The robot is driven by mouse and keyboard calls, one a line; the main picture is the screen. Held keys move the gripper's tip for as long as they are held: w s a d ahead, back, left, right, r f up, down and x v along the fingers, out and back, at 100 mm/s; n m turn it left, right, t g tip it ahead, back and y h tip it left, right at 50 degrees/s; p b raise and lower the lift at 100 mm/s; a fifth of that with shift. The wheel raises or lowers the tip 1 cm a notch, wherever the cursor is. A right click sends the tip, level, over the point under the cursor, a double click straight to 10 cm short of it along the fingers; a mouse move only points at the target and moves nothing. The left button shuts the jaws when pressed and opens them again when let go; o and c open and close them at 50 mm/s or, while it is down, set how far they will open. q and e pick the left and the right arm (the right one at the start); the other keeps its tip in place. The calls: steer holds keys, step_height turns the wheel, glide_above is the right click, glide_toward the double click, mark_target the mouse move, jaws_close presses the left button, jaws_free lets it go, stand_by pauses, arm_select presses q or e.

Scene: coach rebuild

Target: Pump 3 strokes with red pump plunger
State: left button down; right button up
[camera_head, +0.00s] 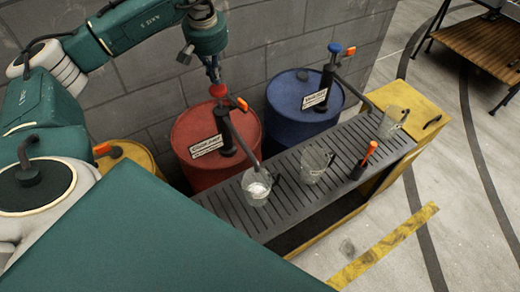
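The red pump plunger (218,91) is a round red knob on top of a dark hand pump in the red drum (188,157). My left gripper (216,80) points down just above the knob, its narrow fingertips at or very near it. The fingers look together, with nothing visible between them; whether they touch the knob is hard to tell. The pump's dark spout (243,137) slopes down towards a clear jug (257,187) on the slatted grate; something whitish shows in the jug. My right gripper is not in view.
A blue drum (305,97) with a blue-knobbed pump stands to the right. Two more clear jugs (315,165) (392,121) and an orange-tipped lever (370,152) are on the grate (226,207). A grey block wall (268,42) is behind the drums.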

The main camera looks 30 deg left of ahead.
mark_target(217, 87)
arm_select(q)
steer(key=shift+f, duration=0.2)
stand_by(0.4)
steer(key=shift+f+b, duration=1.15)
steer(key=shift+f, duration=0.5)
steer(key=shift+s+f+b, duration=0.1)
steer(key=shift+f+b, duration=0.85)
steer(key=shift+f, duration=0.6)
steer(key=shift+d+f, duration=0.1)
steer(key=shift+f, duration=0.3)
steer(key=shift+r+p, duration=2.65)
steer(key=shift+r, duration=1.1)
steer(key=shift+f, duration=0.1)
